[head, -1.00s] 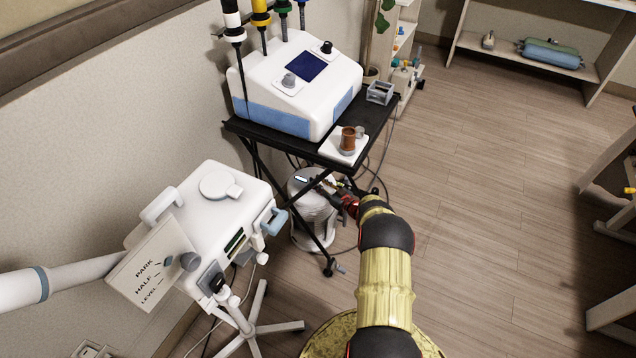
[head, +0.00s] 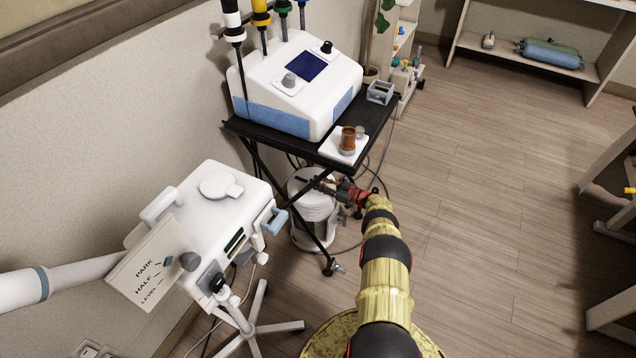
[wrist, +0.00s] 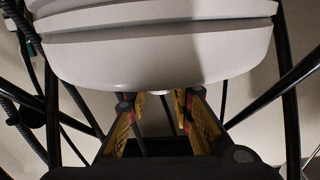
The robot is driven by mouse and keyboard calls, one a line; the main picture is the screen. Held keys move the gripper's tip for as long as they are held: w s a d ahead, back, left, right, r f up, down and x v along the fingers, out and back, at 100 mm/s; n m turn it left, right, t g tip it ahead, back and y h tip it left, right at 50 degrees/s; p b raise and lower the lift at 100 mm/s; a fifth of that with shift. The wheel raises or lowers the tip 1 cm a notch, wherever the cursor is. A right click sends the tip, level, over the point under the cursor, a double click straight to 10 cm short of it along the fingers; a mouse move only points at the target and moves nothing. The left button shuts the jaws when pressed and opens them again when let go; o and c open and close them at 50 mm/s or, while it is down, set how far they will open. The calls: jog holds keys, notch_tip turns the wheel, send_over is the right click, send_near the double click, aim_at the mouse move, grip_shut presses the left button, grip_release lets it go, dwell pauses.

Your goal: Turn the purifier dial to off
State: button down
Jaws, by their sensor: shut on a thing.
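The purifier (head: 313,208) is a white round unit on the floor under the black folding table, partly hidden by the table's legs. My gripper (head: 326,184) is at the upper right side of it in the head view. In the wrist view, the purifier's white body (wrist: 160,60) fills the top of the picture. My gripper's yellow-and-black fingers (wrist: 162,100) reach up to its lower edge. They are closed on a small pale part there, which I take for the dial (wrist: 161,92); it is mostly hidden. Its setting cannot be read.
The black folding table (head: 275,140) stands over the purifier and carries a white-and-blue machine (head: 300,85); its thin legs cross close to my gripper. A white wheeled unit (head: 205,225) stands at the left.

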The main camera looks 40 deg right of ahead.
dwell(0.4)
jog(key=c, duration=1.5)
grip_release()
jog(key=v, duration=1.2)
jog(key=shift+w, duration=0.1)
